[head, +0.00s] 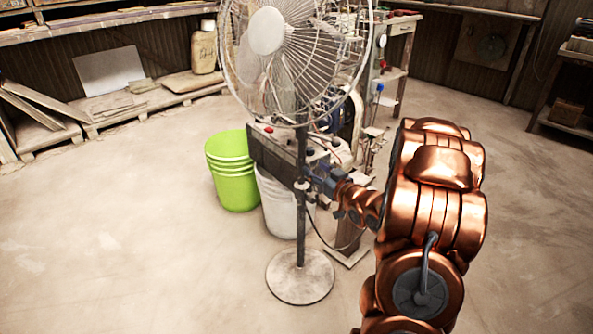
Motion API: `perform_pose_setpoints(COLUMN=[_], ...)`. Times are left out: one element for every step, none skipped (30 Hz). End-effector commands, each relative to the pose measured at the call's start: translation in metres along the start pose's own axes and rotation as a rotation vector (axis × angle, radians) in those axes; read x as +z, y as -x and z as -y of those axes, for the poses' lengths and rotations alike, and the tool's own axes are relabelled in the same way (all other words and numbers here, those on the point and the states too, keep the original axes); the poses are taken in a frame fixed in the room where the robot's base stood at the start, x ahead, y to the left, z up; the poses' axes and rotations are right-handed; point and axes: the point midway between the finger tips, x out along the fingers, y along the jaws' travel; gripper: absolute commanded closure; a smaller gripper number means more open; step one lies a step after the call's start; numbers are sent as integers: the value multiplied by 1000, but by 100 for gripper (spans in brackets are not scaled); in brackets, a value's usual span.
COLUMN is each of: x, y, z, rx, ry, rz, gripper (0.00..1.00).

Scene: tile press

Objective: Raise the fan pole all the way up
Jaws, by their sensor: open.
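The standing fan (267,32) has a white hub, a round wire cage and a dark upright pole (300,222). The pole rises from a round, dusty base (300,284) on the floor. A pale collar (302,185) sits partway up the pole. My gripper (311,172) is open at the right side of the pole, just above the collar. The fingers are small and dark here, and I cannot tell whether they touch the pole or surround it.
A green bucket (231,175) and a white bucket (277,205) stand behind the pole. A dark machine box (268,150) and a cluttered bench are close behind the fan. Low shelves with boards line the left wall. Open floor lies left, in front and right.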

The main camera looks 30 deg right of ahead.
Motion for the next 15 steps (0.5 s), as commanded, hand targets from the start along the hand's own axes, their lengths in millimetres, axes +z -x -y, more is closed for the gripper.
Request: perform_pose_setpoints(x=[9, 8, 7, 7, 7, 6, 6, 5, 5, 4, 4, 5, 4, 4, 4], y=[1, 1, 1, 1, 0, -2, -4, -7, -11, -14, -18, -24, -28, -32, -38], z=[-2, -2, -1, 0, 1, 3, 4, 5, 7, 8, 8, 10, 10, 10, 11], rx=[-3, -7, -12, -16, -19, -22, -24, -26, -29, -31, -31, -33, -33, -33, -35], ry=[-11, -15, -18, -20, -21, -22, -22, -22, -22, -22, -22, -20, -20, -19, -18], rz=[-21, -34, -48, -54, -59, -63, -64, -65, -66, -66, -65, -64, -63, -63, -64], gripper=[49, 49, 49, 49, 49, 49, 49, 49, 49, 49, 49, 49, 49, 49, 49])
